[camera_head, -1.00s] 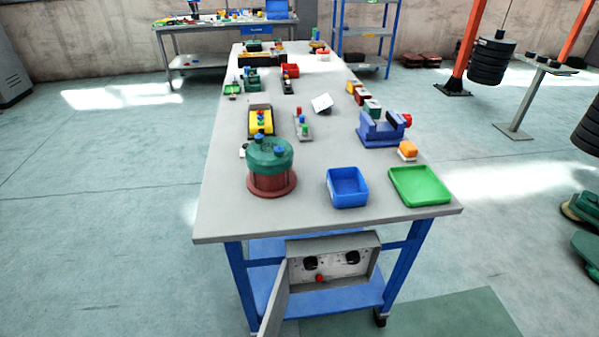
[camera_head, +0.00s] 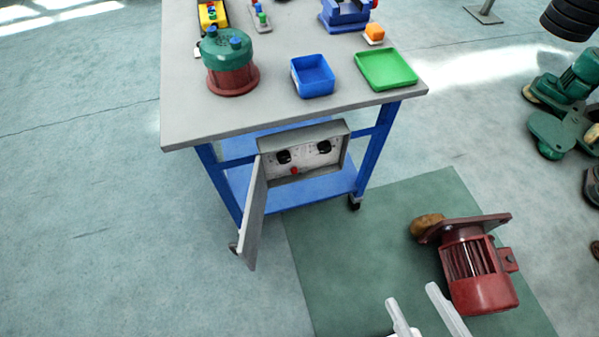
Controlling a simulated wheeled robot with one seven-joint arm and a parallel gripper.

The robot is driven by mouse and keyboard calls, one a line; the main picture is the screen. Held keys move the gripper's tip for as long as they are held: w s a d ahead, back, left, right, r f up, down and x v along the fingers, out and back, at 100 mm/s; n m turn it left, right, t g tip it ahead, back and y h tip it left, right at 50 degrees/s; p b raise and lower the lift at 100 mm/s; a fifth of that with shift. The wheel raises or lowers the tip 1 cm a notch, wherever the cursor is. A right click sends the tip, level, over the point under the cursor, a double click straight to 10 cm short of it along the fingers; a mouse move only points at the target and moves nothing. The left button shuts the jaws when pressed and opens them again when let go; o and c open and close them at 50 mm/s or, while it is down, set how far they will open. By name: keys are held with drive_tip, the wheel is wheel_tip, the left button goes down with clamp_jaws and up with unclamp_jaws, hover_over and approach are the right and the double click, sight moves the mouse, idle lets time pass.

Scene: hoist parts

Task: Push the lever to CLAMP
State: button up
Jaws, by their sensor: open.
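No lever marked CLAMP can be made out in the head view. A grey control box (camera_head: 312,134) with its door (camera_head: 256,215) swung open hangs under the front edge of the table. Its panel carries two black knobs, a left one (camera_head: 284,157) and a right one (camera_head: 324,147), and a red button (camera_head: 295,170); its lettering is too small to read. A blue vise-like fixture (camera_head: 345,17) stands at the top edge, partly cut off. My gripper (camera_head: 411,293) shows at the bottom edge, open and empty, well to the lower right of the box.
A red motor (camera_head: 478,285) lies on the green mat (camera_head: 330,250) beside my gripper. The floor at left is clear.

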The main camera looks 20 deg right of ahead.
drive_tip(key=shift+w+f, duration=0.15)
drive_tip(key=shift+f, duration=0.1)
drive_tip(key=c, duration=0.4)
drive_tip(key=w+f+b, duration=0.1)
drive_tip(key=b, duration=0.1)
drive_tip(key=shift+w+a+f+y+b, duration=0.3)
drive_tip(key=shift+w+f+b, duration=0.05)
drive_tip(key=shift+b, duration=0.05)
clamp_jaws()
drive_tip(key=w+a+f+n+y+b, duration=0.1)
drive_tip(key=w+a+f+n+b, duration=0.2)
drive_tip(key=w+f+n+b, duration=0.25)
drive_tip(key=w+a+f+n+t+y+b, duration=0.1)
drive_tip(key=w+a+f+n+y+b, duration=0.15)
drive_tip(key=w+f+b, duration=0.5)
drive_tip(key=w+a+f+n+b, duration=0.3)
drive_tip(key=w+a+f+n, duration=0.15)
drive_tip(key=f, duration=0.45)
drive_tip(key=w+d+f+n+t+h+b, duration=0.1)
drive_tip(key=w+f+n+h+b, duration=0.3)
drive_tip(key=w+n, duration=0.9)
drive_tip(key=shift+w+f+t+h+b, duration=0.4)
drive_tip(key=shift+f+t+b, duration=0.35)
drive_tip(key=shift+f, duration=0.9)
drive_tip(key=shift+d, duration=0.1)
